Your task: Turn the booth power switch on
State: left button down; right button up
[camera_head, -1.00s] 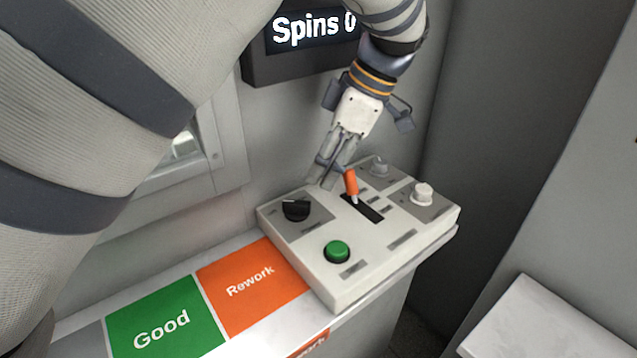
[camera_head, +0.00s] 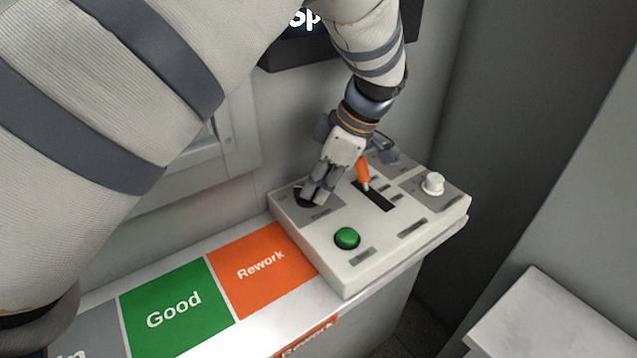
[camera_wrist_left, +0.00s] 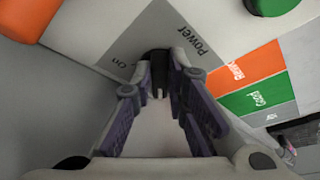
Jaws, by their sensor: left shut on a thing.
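The control box (camera_head: 395,240) is a pale panel on the shelf. Its black rotary power switch (camera_head: 302,196) is at the left end, mostly covered by my left gripper (camera_head: 314,199). In the left wrist view the switch (camera_wrist_left: 157,62) sits between the two fingers (camera_wrist_left: 158,90), on a grey plate marked "Power" (camera_wrist_left: 198,38) and "On". My left gripper is shut on the switch from above. Which way the switch points is hard to tell. My right gripper is not in view.
The panel also carries a green button (camera_head: 347,238), an orange lever (camera_head: 363,172) in a slot and a white knob (camera_head: 433,184). Orange "Rework" (camera_head: 262,268) and green "Good" (camera_head: 175,306) areas lie left of it. A dark display (camera_head: 290,50) hangs above.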

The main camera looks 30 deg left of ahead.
aim_at(305, 205)
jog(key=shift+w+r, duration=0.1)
